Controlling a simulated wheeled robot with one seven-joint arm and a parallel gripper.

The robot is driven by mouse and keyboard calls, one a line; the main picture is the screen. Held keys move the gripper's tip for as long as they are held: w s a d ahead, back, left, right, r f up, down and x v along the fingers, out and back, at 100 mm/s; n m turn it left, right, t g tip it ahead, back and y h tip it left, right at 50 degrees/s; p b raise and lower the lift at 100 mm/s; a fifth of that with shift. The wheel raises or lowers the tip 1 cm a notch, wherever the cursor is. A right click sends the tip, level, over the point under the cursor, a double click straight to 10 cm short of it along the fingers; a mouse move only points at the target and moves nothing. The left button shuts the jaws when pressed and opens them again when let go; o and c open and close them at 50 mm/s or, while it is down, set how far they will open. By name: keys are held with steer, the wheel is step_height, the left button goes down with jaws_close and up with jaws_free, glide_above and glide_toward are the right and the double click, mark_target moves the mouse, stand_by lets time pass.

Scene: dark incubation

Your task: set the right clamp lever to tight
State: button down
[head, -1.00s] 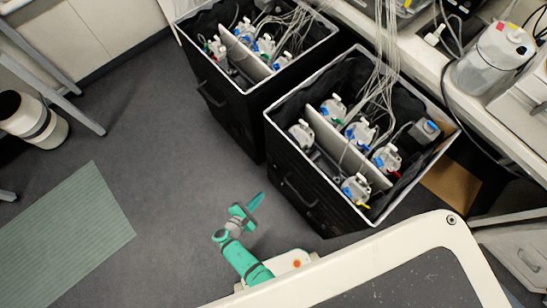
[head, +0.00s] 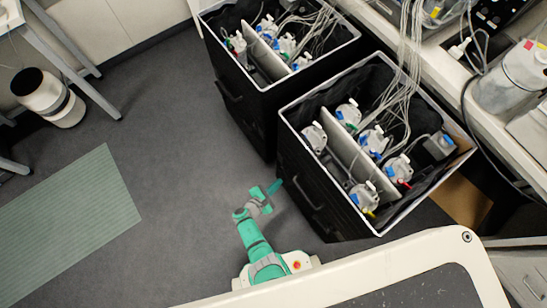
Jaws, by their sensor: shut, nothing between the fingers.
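I cannot pick out the right clamp lever for certain. The right black box (head: 287,165) is open at the top and holds several white-capped vessels with small blue, green, red and yellow parts. One such vessel (head: 364,197) is at its front corner, with blue and yellow parts. Another (head: 398,168) has a red part. These parts are too small to read as levers or to tell their setting. My green gripper (head: 276,188) is shut and empty, over the floor just left of the right box's handled side, apart from the vessels.
A second black box (head: 229,60) with similar vessels stands behind, to the left. Thin tubes (head: 407,45) rise from both boxes. A bench (head: 440,60) with a large bottle (head: 510,80) lines the right. Open grey floor, a green mat (head: 75,225) and a white bin (head: 48,98) lie left.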

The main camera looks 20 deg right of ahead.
mark_target(286, 177)
steer(key=shift+s+d+r, duration=0.25)
steer(key=shift+r, duration=0.3)
steer(key=shift+s+d+r, duration=0.2)
steer(key=shift+d+r, duration=0.1)
steer(key=shift+r, duration=0.3)
steer(key=shift+s+d+r, duration=0.25)
steer(key=shift+r, duration=0.3)
steer(key=shift+r, duration=0.1)
